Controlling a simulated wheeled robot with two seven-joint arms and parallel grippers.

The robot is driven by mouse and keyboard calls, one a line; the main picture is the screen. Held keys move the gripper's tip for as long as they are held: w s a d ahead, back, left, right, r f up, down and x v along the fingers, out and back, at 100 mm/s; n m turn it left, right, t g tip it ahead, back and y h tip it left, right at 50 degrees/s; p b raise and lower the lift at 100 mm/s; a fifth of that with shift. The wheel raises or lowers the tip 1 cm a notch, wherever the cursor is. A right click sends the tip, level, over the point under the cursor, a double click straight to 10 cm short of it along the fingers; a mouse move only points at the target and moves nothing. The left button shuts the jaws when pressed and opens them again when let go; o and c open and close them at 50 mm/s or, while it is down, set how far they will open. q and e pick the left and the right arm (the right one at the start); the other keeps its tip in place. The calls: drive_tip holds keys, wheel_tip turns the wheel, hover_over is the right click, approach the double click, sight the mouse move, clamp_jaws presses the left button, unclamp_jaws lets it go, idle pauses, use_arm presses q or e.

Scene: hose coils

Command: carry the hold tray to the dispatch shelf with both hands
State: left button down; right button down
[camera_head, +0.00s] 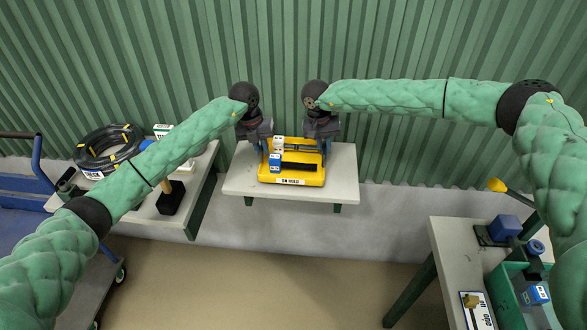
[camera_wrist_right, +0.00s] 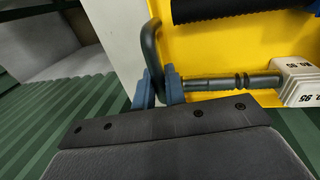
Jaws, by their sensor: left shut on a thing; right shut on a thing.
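The yellow hold tray (camera_head: 305,177), labelled "ON HOLD", is level at the middle of the pale wall shelf (camera_head: 340,186); I cannot tell whether it touches the shelf or hovers just above. It carries a blue-and-white box (camera_head: 275,164), a white box (camera_head: 279,145) and a black bar. My left gripper (camera_head: 266,146) is shut at the tray's left side; the handle there is hidden. My right gripper (camera_head: 323,144) is at its right side. In the right wrist view its blue fingers (camera_wrist_right: 159,88) are shut on the dark handle (camera_wrist_right: 149,45) beside the yellow tray (camera_wrist_right: 215,58).
A left table (camera_head: 147,212) holds a black hose coil (camera_head: 100,149) and a dark-based stand. A blue trolley (camera_head: 38,180) is at the far left. A right table (camera_head: 455,238) holds a green crate (camera_head: 508,300). A green corrugated wall is close behind; the floor between tables is clear.

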use_arm(q)
drive_tip(key=shift+a+f+b, duration=0.2)
drive_tip(key=shift+f+b, duration=0.35)
drive_tip(key=shift+f, duration=0.05)
use_arm(e)
drive_tip(key=shift+d+f, duration=0.15)
drive_tip(key=shift+f, duration=0.5)
use_arm(q)
drive_tip(key=c, duration=1.5)
unclamp_jaws()
use_arm(e)
drive_tip(key=c, duration=1.5)
unclamp_jaws()
use_arm(q)
drive_tip(key=shift+o, duration=0.2)
drive_tip(key=shift+s+d, duration=0.1)
use_arm(e)
drive_tip(key=shift+o, duration=0.2)
drive_tip(key=shift+s+r, duration=0.1)
drive_tip(key=shift+a+r, duration=0.25)
drive_tip(key=shift+r, duration=0.3)
use_arm(q)
wheel_tip(320, 180, up, 12)
drive_tip(key=a, duration=0.2)
drive_tip(key=shift+w+a, duration=0.15)
drive_tip(key=shift+w, duration=0.05)
use_arm(e)
wheel_tip(320, 180, up, 11)
drive_tip(key=a, duration=0.2)
drive_tip(key=shift+w+f, duration=0.2)
